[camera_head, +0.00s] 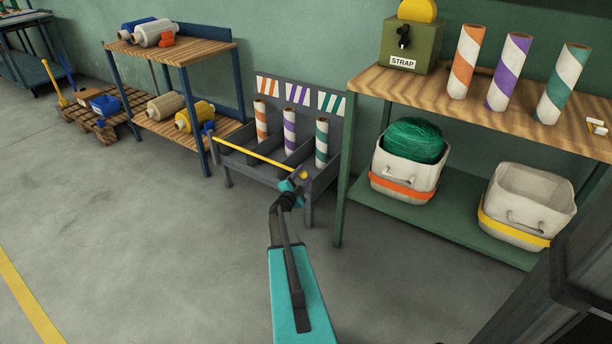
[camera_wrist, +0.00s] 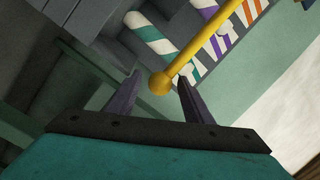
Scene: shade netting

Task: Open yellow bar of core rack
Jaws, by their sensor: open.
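The core rack (camera_head: 311,185) is a dark grey stand against the wall, holding an orange, a purple and a teal striped core (camera_head: 322,142) in separate bays. My gripper (camera_head: 291,187) is at the right end of the bar, by the knob. In the wrist view, my gripper (camera_wrist: 157,88) is open, with the knob (camera_wrist: 160,84) between or just beyond its fingertips. I cannot tell whether they touch it.
A green bench (camera_head: 345,170) stands close right of the rack, with striped cores and a strap box (camera_head: 411,45) on top and two white bins (camera_head: 407,160) below. A blue-framed shelf (camera_head: 190,110) stands left. The floor in front is clear.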

